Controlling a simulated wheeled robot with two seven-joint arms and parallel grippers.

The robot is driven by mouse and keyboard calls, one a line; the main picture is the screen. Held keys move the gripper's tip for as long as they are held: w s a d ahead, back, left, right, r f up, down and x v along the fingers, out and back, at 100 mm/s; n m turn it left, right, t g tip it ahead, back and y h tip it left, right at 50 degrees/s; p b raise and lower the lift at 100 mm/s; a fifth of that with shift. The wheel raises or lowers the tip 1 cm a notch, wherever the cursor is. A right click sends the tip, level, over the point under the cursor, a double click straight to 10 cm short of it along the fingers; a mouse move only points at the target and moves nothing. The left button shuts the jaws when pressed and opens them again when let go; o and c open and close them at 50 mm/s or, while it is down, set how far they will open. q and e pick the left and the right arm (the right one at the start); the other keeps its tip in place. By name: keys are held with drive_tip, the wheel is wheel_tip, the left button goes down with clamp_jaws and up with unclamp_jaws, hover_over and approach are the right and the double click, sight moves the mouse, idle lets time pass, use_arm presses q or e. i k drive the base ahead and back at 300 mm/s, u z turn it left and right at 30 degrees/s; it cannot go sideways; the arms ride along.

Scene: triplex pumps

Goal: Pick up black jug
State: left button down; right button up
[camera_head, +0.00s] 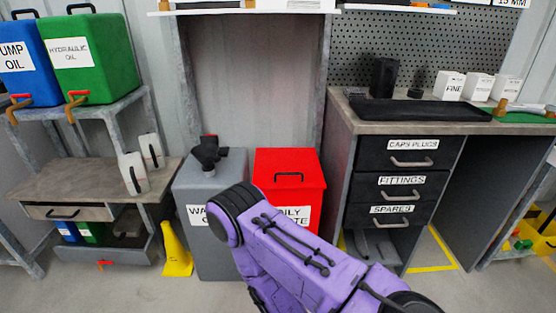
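A tall, dark upright container (383,77) stands at the back left of the right workbench; it is the closest match to a black jug, but I cannot make out a handle or spout. A smaller black object (209,152) sits on top of the grey waste bin; its shape looks like a funnel or cap, and I cannot tell exactly what it is. A purple arm of mine crosses the lower middle, in front of the bins. Neither of my grippers shows, and nothing is seen held.
The workbench (345,118) also bears a flat black tray (420,111) and white boxes (449,86). The grey bin (226,258) and red bin (289,168) stand left of it. A yellow cone (176,252) stands on the floor. White bottles (133,173) stand on the left table.

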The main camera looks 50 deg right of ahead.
sight(385, 71)
drive_tip(key=z, duration=4.1)
drive_tip(key=i, duration=1.05)
drive_tip(key=u, duration=2.7)
